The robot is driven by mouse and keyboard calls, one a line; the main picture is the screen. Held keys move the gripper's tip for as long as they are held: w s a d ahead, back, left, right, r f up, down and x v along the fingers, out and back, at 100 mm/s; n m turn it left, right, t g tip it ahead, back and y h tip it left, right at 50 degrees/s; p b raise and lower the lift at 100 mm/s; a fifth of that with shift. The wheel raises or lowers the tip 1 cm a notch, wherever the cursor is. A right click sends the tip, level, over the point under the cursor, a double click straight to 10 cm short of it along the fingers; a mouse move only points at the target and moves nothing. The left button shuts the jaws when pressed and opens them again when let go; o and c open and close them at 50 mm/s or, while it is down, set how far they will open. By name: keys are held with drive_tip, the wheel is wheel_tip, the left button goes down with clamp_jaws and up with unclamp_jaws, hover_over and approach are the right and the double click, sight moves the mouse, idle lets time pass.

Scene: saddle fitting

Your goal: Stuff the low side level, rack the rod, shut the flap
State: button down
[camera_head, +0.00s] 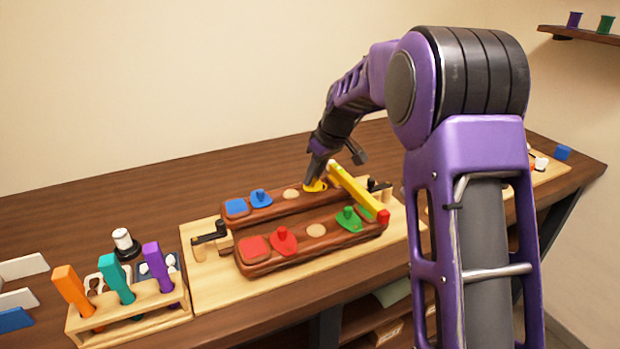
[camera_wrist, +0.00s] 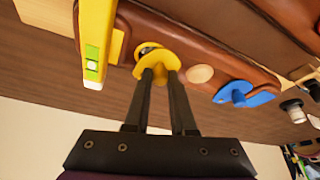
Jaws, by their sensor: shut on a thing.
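Two brown padded panels lie side by side, the back one (camera_head: 288,207) and the front one (camera_head: 335,243). My gripper (camera_head: 315,180) is shut on the yellow flap (camera_head: 314,186) at the right end of the back panel. In the wrist view my fingertips (camera_wrist: 160,76) meet the yellow flap (camera_wrist: 152,66), and a dark round spot (camera_wrist: 146,48) shows at its edge. A yellow level (camera_head: 352,185) with a green window lies across both panels; whether it is tilted is hard to tell. Orange (camera_head: 71,287), teal (camera_head: 114,277) and purple (camera_head: 157,263) rod handles stand in the wooden rack (camera_head: 130,315).
Blue (camera_head: 260,198), red (camera_head: 284,240) and green (camera_head: 350,219) flaps sit on the panels. Black clamps (camera_head: 208,236) stand at the board's ends. A black-and-white jar (camera_head: 124,242) and a dark tray are behind the rack. The table behind the panels is clear.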

drive_tip(key=n, duration=0.1)
drive_tip(key=d+n, duration=0.1)
drive_tip(key=shift+n+g+y, duration=0.3)
drive_tip(key=shift+g+y, duration=0.1)
drive_tip(key=shift+w+d+n+g+p, duration=0.1)
drive_tip(key=shift+d+n+g+p, duration=0.1)
drive_tip(key=shift+n+p, duration=0.3)
drive_tip(key=shift+w+d+n+g+p, duration=0.1)
drive_tip(key=shift+n+g+p, duration=0.1)
drive_tip(key=shift+n, duration=0.5)
drive_tip(key=shift+d+f, duration=0.1)
drive_tip(key=c, duration=0.8)
unclamp_jaws()
drive_tip(key=shift+o, duration=0.2)
drive_tip(key=p+v, duration=0.2)
drive_tip(key=v, duration=1.5)
drive_tip(key=shift+d+p, duration=0.3)
drive_tip(key=shift+d, duration=0.05)
